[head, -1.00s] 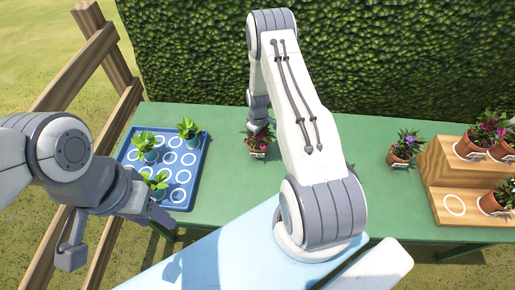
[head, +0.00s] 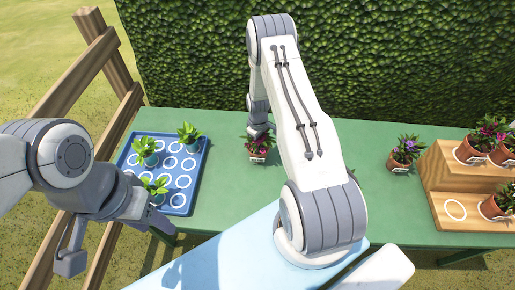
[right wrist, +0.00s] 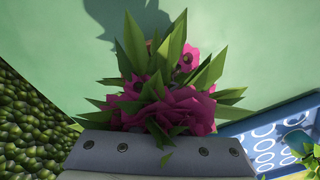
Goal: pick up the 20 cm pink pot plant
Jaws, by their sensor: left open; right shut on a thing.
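The pink pot plant (head: 258,154), in a brown pot with a pale label, is at the back middle of the green table. Its pink flowers (right wrist: 175,106) and pointed green leaves fill the middle of the right wrist view, just beyond the gripper's grey edge. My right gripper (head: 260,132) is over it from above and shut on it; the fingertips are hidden. I cannot tell whether the pot touches the table. My left gripper (head: 118,240) is open and empty at the table's front left, near the blue tray.
The blue tray (head: 200,160) with white rings holds several green plants at the left. A purple-flowered pot (head: 404,154) stands right of centre. A wooden stepped stand (head: 450,180) with pink-flowered pots is at the far right. A hedge (head: 400,60) rises behind the table (head: 350,130).

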